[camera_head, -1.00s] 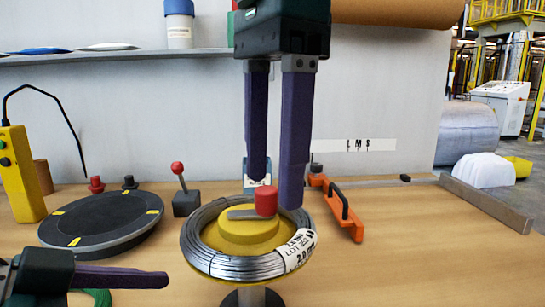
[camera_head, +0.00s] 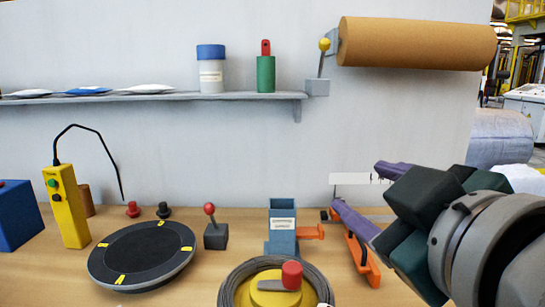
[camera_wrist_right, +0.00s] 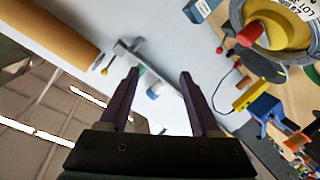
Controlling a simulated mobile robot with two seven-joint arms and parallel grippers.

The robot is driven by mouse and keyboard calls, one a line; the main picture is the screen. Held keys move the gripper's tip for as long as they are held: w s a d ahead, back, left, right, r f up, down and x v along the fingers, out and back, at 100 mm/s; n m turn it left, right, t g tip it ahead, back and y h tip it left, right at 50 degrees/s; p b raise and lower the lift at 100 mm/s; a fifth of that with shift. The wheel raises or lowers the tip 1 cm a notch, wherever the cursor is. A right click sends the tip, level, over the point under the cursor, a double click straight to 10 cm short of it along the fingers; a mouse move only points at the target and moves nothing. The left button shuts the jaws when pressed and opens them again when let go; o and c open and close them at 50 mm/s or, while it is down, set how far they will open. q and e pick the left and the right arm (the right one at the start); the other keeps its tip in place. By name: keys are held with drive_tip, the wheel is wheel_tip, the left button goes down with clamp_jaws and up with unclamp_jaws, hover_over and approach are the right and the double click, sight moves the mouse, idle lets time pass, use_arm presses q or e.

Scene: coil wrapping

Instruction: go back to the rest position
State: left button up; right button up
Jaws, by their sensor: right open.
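My right gripper (camera_head: 357,184) is at the right of the head view, its two purple fingers apart with nothing between them. It points left and up, in front of the wall and above the orange clamp (camera_head: 362,258). In the right wrist view its open fingers (camera_wrist_right: 159,73) are empty too. The wire coil (camera_head: 236,285) lies around a yellow hub (camera_head: 275,297) with a red knob (camera_head: 292,274), at the bottom of the head view and partly cut off. The gripper is apart from the coil. My left gripper is not in view.
A black turntable (camera_head: 142,254), a red-knobbed lever (camera_head: 210,228), a yellow control box (camera_head: 67,208) and a blue-grey holder (camera_head: 283,222) stand on the table. Above are a shelf (camera_head: 150,97) with bottles and a brown paper roll (camera_head: 415,44).

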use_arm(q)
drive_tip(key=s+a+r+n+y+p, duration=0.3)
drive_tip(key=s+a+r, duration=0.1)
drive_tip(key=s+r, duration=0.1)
use_arm(e)
drive_tip(key=s+d+f+m+g+h, duration=0.1)
drive_tip(key=s+d+f+m+g, duration=0.2)
drive_tip(key=s, duration=0.5)
drive_tip(key=s+d+f+m+g, duration=0.2)
drive_tip(key=s+d+f+g, duration=0.1)
drive_tip(key=s+f+g, duration=0.3)
drive_tip(key=s+d+f+m+g+h, duration=0.1)
drive_tip(key=s+d+f+m+g, duration=0.2)
drive_tip(key=s, duration=0.6)
use_arm(q)
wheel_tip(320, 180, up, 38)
drive_tip(key=p, duration=3.8)
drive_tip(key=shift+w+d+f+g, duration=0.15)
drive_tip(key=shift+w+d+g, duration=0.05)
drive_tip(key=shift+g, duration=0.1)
use_arm(e)
wheel_tip(320, 180, up, 37)
drive_tip(key=shift+a+n, duration=0.15)
drive_tip(key=shift+n, duration=0.25)
drive_tip(key=shift+s, duration=0.1)
